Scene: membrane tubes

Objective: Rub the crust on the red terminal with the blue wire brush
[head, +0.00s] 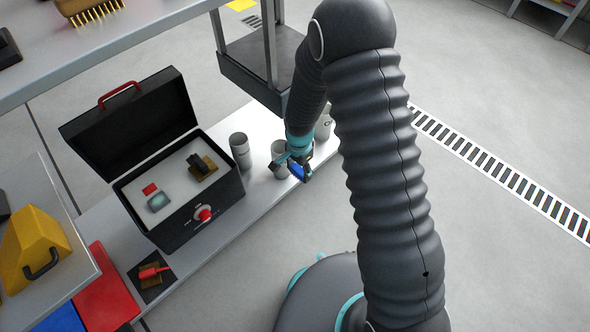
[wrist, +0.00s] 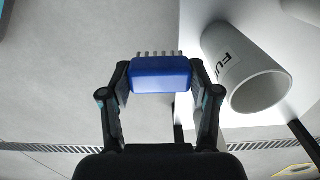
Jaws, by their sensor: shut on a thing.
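My gripper (head: 293,163) is shut on the blue wire brush (wrist: 160,76), one finger on each side of its block. A row of metal bristles points away from me in the wrist view. In the head view the brush (head: 298,172) hangs beside the grey cups, right of the open black case (head: 188,223). On the case's white panel is a small red block (head: 150,188), which looks like the red terminal. A grey-green lump (head: 159,202), perhaps the crust, sits against its near side. The brush is well apart from both.
Grey cups (head: 240,150) stand between case and gripper; a lettered cup (wrist: 262,88) is close at right in the wrist view. A red brush (head: 153,272) lies before the case. The raised lid (head: 130,125) stands behind.

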